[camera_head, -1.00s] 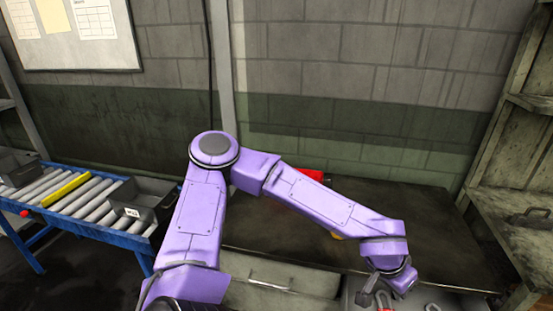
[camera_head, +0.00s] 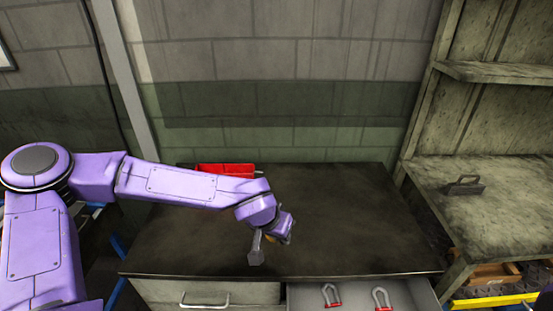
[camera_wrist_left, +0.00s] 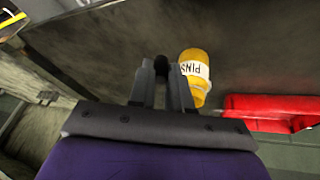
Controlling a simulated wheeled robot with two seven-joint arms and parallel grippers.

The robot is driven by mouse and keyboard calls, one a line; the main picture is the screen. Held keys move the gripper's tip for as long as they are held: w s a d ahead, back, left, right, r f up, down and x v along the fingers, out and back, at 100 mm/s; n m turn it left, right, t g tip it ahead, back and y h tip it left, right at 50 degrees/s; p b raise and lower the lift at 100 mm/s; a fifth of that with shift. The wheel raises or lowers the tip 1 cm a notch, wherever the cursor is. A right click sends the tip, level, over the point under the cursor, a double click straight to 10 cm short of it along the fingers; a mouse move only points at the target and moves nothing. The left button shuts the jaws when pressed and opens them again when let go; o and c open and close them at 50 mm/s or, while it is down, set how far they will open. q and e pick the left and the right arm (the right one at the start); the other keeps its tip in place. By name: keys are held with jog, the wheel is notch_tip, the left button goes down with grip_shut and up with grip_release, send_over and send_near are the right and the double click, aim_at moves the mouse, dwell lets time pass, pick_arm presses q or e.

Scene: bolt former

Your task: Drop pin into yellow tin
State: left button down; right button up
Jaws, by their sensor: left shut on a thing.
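In the head view only a sliver of yellow (camera_head: 270,239) shows behind the gripper. My left gripper (camera_head: 255,258) is over the bench top. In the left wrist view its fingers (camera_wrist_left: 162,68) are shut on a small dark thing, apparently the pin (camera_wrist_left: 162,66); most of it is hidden. The fingers are beside the tin in that picture; their height above it is unclear. My right gripper is not in view.
A red bin (camera_head: 226,170) sits at the back of the bench (camera_head: 350,220). An open drawer (camera_head: 410,293) below the front edge holds red-and-grey shackles (camera_head: 381,298). A wooden shelf unit (camera_head: 500,200) stands at right. The bench's right half is clear.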

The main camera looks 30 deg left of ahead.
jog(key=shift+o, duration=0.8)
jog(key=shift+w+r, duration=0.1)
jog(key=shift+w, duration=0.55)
pick_arm(q)
jog(key=w+a+r+m+g+h+p, duration=0.2)
jog(key=w+a+r+m+h+p, duration=0.1)
jog(key=w+a+r+m, duration=0.65)
jog(key=shift+n, duration=0.25)
jog(key=f+b, duration=0.2)
jog(key=f, duration=0.1)
jog(key=d+f+b, duration=0.1)
jog(key=f, duration=0.1)
jog(key=shift+s+f, duration=0.15)
jog(key=shift+s, duration=0.1)
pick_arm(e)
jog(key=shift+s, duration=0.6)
